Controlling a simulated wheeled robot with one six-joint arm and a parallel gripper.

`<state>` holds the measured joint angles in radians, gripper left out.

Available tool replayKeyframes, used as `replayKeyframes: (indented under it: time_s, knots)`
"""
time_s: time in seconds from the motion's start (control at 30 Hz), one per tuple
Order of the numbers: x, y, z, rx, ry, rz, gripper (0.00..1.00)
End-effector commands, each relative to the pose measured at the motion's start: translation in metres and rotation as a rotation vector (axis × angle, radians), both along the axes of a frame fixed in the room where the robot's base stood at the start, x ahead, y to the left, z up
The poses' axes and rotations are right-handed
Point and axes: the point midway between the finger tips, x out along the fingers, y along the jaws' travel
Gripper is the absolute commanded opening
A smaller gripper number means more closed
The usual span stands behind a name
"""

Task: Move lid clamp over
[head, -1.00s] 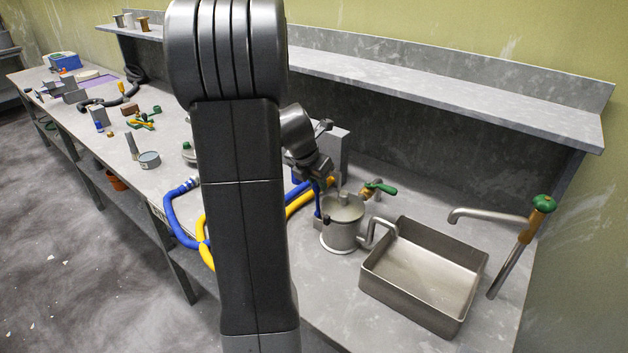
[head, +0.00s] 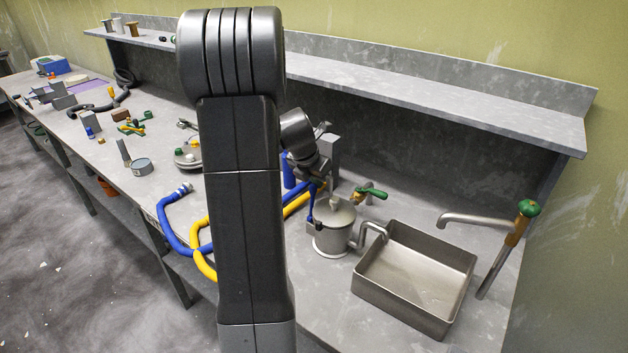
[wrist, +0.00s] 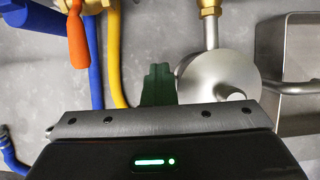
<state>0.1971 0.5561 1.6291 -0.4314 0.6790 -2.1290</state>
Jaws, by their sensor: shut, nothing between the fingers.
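A grey metal pail (head: 333,237) with a round lid (head: 336,211) and a knob on top stands on the bench, left of the sink. The lid shows in the wrist view (wrist: 214,72), just right of my fingers. My gripper (head: 325,182) is above the pail's back left side. In the wrist view my gripper (wrist: 158,72) is shut and empty, its dark fingers together. A dark blue lever-like part (head: 311,205) stands at the pail's left side. I cannot single out the lid clamp with certainty; my arm hides part of the bench.
A steel sink (head: 415,270) with a tap (head: 485,219) is to the right. A green-handled valve (head: 371,193) is behind the pail. Blue (head: 172,225) and yellow (head: 201,262) hoses lie left. An orange handle (wrist: 77,40) is at the wrist view's upper left. A shelf (head: 430,90) runs above.

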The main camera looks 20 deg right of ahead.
Motion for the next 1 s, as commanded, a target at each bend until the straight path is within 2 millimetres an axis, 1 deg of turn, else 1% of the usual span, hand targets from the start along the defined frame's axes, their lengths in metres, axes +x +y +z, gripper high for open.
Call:
replayKeyframes:
  time_s: [0.27,0.5,0.7,0.73,0.83,0.87,1.0]
  knots:
    - [-0.0005,0.0002,-0.0019,0.002,0.004,0.0,0.0]
    - [0.0051,-0.0069,-0.002,0.001,0.004,0.0,0.0]
    - [0.0055,-0.0072,-0.0031,0.001,0.003,0.001,0.0]
    - [0.0054,-0.0071,-0.0032,0.001,0.003,0.001,0.02]
    - [0.0054,-0.0071,-0.0032,0.001,0.003,0.001,0.22]
    - [0.0054,-0.0071,-0.0031,0.002,0.003,0.001,0.24]
    - [0.0053,-0.0071,-0.0031,0.002,0.003,0.001,0.24]
